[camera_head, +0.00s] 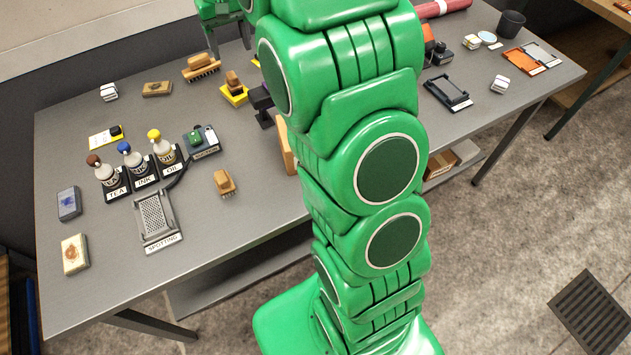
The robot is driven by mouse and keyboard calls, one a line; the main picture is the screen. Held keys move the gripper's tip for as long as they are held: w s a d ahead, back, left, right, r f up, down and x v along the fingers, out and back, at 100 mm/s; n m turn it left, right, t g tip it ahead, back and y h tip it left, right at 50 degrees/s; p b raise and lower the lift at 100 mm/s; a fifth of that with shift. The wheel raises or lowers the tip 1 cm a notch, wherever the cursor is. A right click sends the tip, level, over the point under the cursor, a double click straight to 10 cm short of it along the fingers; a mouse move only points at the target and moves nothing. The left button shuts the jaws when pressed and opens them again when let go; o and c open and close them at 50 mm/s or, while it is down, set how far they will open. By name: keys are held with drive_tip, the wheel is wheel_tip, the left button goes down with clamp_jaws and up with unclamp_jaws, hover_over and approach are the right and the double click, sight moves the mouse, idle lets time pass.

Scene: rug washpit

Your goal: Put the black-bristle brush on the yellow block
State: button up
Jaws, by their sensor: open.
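The yellow block (236,97) lies on the grey table, left of my arm. A small wooden brush (233,81) appears to rest on it, upright, with a dark strip beneath its wooden body; its bristle colour is too small to be sure of. A longer wooden brush (200,66) with dark bristles stands on the table just behind and to the left. A third, small brush (224,182) with pale bristles stands nearer the front. My gripper (229,41) is open and empty, in the picture above the yellow block, partly cut off by the top edge.
Labelled TEA, INK and OIL bottles (136,160), a SPOTTING tray (156,218) and sponges (75,254) occupy the table's left. A black stand (262,103) is close right of the yellow block. My arm hides the table's middle.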

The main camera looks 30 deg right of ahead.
drive_tip(key=s+a+g, duration=0.1)
drive_tip(key=s, duration=4.1)
drive_tip(key=shift+a, duration=0.15)
